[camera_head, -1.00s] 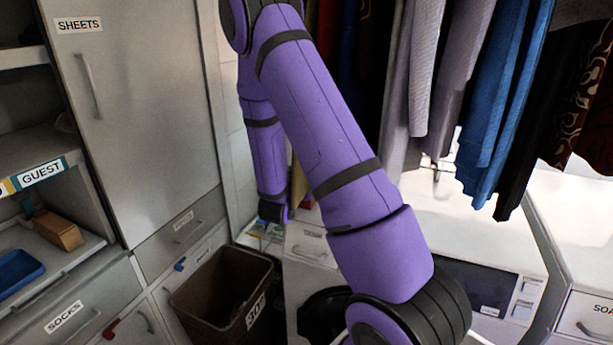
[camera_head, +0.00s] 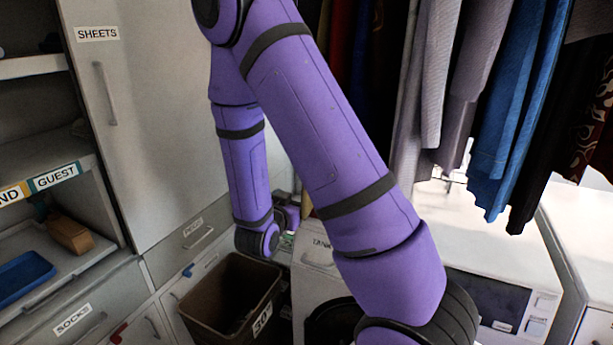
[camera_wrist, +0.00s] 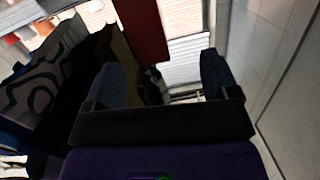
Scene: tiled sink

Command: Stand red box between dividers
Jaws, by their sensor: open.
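My gripper (camera_wrist: 160,62) is open in the wrist view, with a blue-grey finger on each side. A dark red, flat-sided thing (camera_wrist: 142,28) shows beyond the fingers, toward the left one; it may be the red box, but I cannot tell for sure. The fingers are not closed on it. A brown strip stands just left of it. In the head view the fingers are hidden; only my purple arm and wrist show, above the bin area. I cannot make out any dividers with certainty.
A brown bin (camera_head: 232,297) stands on the floor below my wrist. A white front-loading machine (camera_head: 330,262) is right of it. Shelves at left hold a blue tray (camera_head: 22,277) and a brown block (camera_head: 70,235). Clothes (camera_head: 512,110) hang at right, close to my arm.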

